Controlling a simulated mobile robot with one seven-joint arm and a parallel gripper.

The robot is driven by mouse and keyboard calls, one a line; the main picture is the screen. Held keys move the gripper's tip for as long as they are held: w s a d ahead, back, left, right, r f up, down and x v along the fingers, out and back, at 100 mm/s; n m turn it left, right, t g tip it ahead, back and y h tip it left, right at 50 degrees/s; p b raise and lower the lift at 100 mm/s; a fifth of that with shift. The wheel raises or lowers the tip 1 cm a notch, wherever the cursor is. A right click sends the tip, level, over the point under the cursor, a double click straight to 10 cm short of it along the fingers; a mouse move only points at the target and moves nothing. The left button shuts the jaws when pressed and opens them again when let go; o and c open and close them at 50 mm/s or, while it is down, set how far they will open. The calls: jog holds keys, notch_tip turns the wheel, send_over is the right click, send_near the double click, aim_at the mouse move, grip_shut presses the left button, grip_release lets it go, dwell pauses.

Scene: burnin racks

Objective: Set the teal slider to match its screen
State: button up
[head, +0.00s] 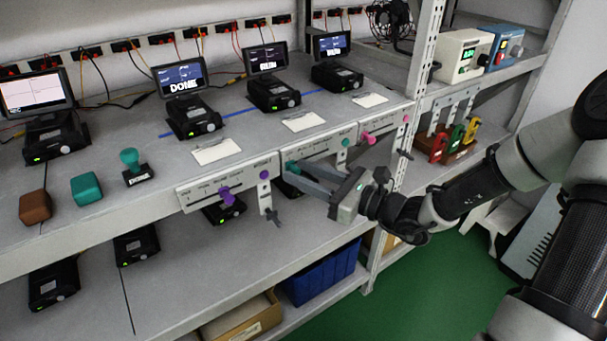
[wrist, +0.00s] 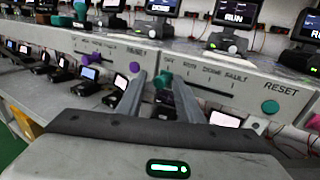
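The teal slider (wrist: 163,80) sits at the left end of its slot, near the OFF label, on the panel (wrist: 225,88) marked OFF, RUN, DONE, FAULT and RESET. It also shows in the head view (head: 292,167), partly hidden by my fingers. The screen (wrist: 237,12) above this panel reads RUN, and the same screen (head: 266,59) stands behind it in the head view. My gripper (wrist: 156,84) reaches to the panel front with its fingers apart, the teal slider between their tips. Contact cannot be told.
A purple slider panel (head: 222,190) is to the left, under a screen (head: 180,79) reading DONE. A pink slider (head: 368,138) is to the right. A round teal button (wrist: 270,107) is by RESET. A teal stamp (head: 131,160) stands on the shelf at left.

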jog(key=shift+c, duration=0.4)
grip_shut()
jog(key=w+d, duration=0.1)
jog(key=w+d+p, duration=0.1)
jog(key=d, duration=0.1)
jog(key=shift+o, duration=0.4)
grip_release()
jog(key=p+v, duration=0.1)
jog(key=v, duration=1.6)
jog(key=shift+s, duration=0.2)
